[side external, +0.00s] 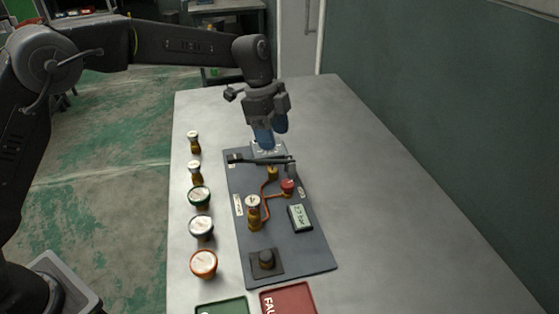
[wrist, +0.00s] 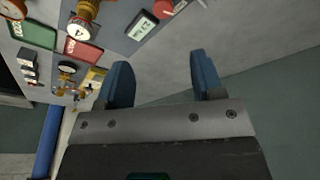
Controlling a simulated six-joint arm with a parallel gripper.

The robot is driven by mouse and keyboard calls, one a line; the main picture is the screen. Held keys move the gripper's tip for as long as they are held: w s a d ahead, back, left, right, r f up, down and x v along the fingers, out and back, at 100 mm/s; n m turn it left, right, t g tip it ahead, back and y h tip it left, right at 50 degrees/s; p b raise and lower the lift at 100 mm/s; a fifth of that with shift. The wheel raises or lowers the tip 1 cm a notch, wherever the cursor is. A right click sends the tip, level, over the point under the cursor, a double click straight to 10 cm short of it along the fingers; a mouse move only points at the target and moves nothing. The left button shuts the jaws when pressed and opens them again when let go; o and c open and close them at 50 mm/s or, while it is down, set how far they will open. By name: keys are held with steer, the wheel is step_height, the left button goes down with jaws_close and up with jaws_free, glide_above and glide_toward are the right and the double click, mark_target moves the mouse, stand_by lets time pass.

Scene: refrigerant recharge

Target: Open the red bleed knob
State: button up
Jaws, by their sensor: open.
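The red bleed knob (side external: 288,185) sits on the dark panel (side external: 308,250), right of the orange hose. In the wrist view the red knob (wrist: 163,8) is partly cut off at the top edge. My gripper (side external: 271,138) hangs over the far end of the panel, behind the knob and apart from it. In the wrist view its blue fingers (wrist: 160,62) are spread, with nothing between them but bare grey surface.
A black bar (side external: 262,160) crosses the panel between gripper and knob. Several containers (side external: 201,228) line the left. The table (side external: 400,240) is clear at right.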

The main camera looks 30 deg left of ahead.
mark_target(287, 184)
steer(key=d+f+n+y, duration=0.1)
steer(key=f, duration=0.3)
steer(key=d+f+n+y, duration=0.1)
steer(key=f, duration=0.3)
steer(key=d+f+n+y, duration=0.1)
steer(key=f, duration=0.4)
steer(key=shift+d, duration=0.35)
steer(key=shift+c, duration=0.4)
steer(key=c, duration=0.8)
steer(key=shift+c, duration=0.2)
